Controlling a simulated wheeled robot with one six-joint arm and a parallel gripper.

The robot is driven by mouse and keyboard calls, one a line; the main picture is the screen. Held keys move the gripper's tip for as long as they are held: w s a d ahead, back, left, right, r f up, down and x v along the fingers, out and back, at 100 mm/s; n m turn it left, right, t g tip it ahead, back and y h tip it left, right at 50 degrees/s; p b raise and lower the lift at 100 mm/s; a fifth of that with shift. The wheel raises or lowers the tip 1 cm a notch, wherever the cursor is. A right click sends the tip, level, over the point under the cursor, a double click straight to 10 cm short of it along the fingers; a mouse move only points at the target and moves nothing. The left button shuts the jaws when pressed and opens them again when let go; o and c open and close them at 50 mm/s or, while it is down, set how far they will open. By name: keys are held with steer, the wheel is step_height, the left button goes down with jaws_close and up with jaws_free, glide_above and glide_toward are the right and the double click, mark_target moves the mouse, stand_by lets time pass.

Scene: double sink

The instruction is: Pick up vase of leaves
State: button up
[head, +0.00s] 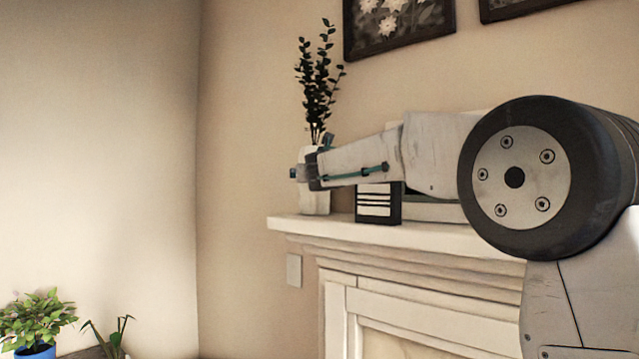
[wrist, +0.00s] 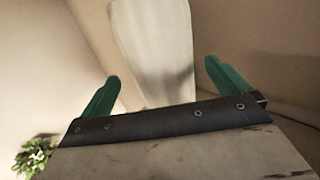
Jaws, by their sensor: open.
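The vase of leaves (head: 315,200) is a pale vase with dark leafy stems (head: 318,85). It stands upright at the left end of the white mantel. My gripper (head: 296,174) is at the vase's height in the head view and covers part of its body. In the wrist view, the pale vase (wrist: 155,45) lies ahead, between the lines of the two green fingers. My gripper (wrist: 160,88) is open there, with a finger on each side and nothing held. Whether a finger touches the vase cannot be told. The leaves are out of the wrist view.
A dark box with white stripes (head: 378,203) stands on the mantel (head: 420,235) just right of the vase. Framed pictures (head: 400,22) hang on the wall above. A potted plant in a blue pot (head: 36,322) is at lower left. The space left of the mantel is clear.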

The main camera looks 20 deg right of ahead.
steer(key=w, duration=0.3)
steer(key=w+d, duration=0.1)
steer(key=w, duration=0.1)
steer(key=shift+w, duration=0.2)
steer(key=shift+r, duration=0.1)
steer(key=c, duration=1.3)
steer(key=shift+r, duration=0.1)
steer(key=shift+c, duration=0.9)
